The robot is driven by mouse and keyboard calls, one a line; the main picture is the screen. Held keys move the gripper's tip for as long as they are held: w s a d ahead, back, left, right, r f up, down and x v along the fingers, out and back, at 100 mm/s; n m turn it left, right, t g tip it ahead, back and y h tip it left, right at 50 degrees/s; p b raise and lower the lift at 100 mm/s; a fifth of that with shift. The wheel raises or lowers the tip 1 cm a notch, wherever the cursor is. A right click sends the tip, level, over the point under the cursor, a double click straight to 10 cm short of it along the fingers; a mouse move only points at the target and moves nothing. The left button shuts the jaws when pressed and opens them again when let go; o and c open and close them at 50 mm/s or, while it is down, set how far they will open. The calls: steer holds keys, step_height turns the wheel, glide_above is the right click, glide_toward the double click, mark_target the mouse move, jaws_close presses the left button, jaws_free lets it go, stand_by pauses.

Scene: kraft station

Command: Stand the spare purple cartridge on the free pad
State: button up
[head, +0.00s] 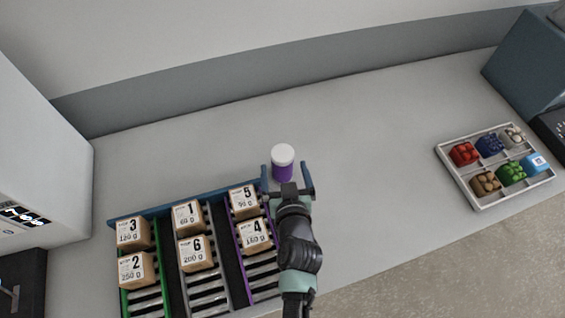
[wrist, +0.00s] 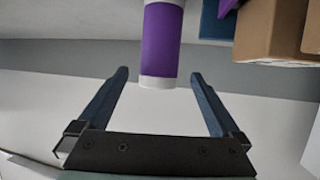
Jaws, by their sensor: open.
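The purple cartridge (head: 282,168) has a white cap and stands upright on the grey counter, just behind the blue back edge of the box rack. It also shows in the wrist view (wrist: 161,45) as a purple cylinder with white ends. My gripper (head: 285,174) is open, with one finger to each side of the cartridge in the head view. In the wrist view my gripper (wrist: 160,76) has its fingertips near the cartridge's lower end in the picture, with gaps on both sides. I cannot make out a free pad in either view.
A rack (head: 153,211) of sloped lanes holds several numbered cardboard boxes, close beside my gripper. A light tray (head: 478,206) with several coloured items lies at the right. White equipment (head: 40,150) stands at the left and a blue-grey box (head: 525,65) at the far right. The counter between is clear.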

mark_target(283, 158)
steer(key=shift+p+x, duration=0.35)
steer(key=shift+x, duration=2.35)
steer(key=shift+s, duration=0.1)
steer(key=shift+d, duration=0.1)
steer(key=c, duration=1.6)
steer(key=shift+r, duration=0.1)
